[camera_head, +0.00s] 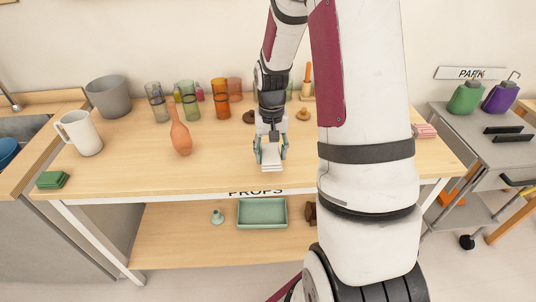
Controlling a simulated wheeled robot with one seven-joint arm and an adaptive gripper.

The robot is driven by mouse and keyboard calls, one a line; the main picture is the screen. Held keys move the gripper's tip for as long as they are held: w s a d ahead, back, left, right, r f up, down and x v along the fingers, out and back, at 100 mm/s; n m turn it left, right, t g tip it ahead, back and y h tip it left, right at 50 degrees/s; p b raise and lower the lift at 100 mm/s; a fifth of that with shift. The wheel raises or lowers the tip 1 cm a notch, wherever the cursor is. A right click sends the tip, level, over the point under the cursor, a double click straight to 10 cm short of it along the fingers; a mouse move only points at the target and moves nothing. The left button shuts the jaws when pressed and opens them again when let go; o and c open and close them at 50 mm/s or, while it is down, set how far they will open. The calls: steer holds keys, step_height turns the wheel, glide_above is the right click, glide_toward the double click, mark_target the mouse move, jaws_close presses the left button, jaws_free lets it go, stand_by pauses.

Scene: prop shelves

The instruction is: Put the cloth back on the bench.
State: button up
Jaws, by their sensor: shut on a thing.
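My gripper (270,151) points down over the front middle of the wooden bench (220,170), which has a PROPS label on its front edge. It is shut on a white folded cloth (271,167). The cloth is at or just above the bench top; I cannot tell whether it touches. A green folded cloth (52,179) lies at the bench's left front corner. A pink folded cloth (426,131) lies at the right end, partly hidden by my arm.
A white jug (80,133), grey pot (109,97), terracotta vase (180,133) and several coloured glasses (188,100) stand left and behind. A lower shelf holds a green tray (262,213). A grey cart (488,150) stands right. Bench top around the cloth is clear.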

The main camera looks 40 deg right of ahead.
mark_target(268, 145)
steer(key=w, duration=0.1)
steer(key=w+d, duration=0.1)
steer(key=w, duration=0.1)
steer(key=shift+d+f, duration=0.1)
steer(key=shift+f, duration=1.8)
steer(key=shift+f, duration=0.1)
steer(key=o, duration=1)
